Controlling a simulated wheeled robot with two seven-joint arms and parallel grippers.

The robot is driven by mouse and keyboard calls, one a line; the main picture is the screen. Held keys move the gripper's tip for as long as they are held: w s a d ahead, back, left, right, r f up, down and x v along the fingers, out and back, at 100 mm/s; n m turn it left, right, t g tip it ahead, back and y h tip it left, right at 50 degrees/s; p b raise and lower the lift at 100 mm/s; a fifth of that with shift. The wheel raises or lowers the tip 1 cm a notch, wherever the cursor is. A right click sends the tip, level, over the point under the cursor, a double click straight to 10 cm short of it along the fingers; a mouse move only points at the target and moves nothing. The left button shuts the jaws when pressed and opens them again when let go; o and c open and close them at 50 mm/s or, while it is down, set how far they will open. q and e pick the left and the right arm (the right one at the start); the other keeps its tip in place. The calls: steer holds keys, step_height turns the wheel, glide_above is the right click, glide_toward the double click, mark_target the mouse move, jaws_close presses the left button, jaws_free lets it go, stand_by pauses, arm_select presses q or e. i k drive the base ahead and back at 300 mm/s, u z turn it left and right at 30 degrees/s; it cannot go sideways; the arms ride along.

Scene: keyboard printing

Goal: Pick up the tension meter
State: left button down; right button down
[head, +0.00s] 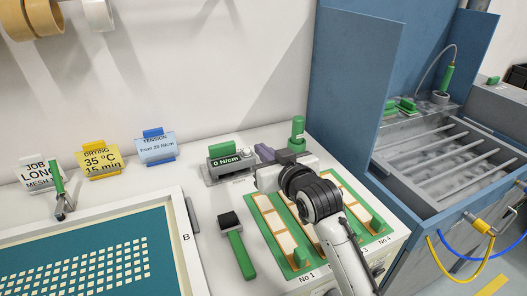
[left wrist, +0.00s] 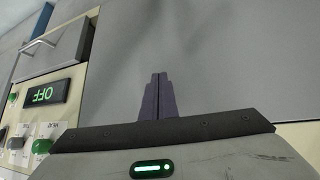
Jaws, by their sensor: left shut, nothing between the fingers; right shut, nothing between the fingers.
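The tension meter (head: 230,168) is a grey device with a green handle on top and a dark display reading 0 N/cm. It stands on the white worktop near the wall in the head view. My right gripper (head: 264,153) is just to the right of the meter, its purple fingers shut and empty. Its wrist and arm hide part of the worktop and the tray behind it. My left gripper (left wrist: 158,97) shows only in the left wrist view, shut and empty in front of a plain grey surface.
A green-handled tool (head: 239,254) lies in front of the meter. A green tray (head: 274,240) with pale strips is under my right arm. A framed screen (head: 184,245) lies at left. A green cylinder (head: 297,132) stands behind my gripper. A blue-walled washing basin (head: 380,200) is at right.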

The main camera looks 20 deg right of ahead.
mark_target(224, 158)
steer(key=u, duration=0.05)
steer(key=k, duration=1)
steer(key=z, duration=0.05)
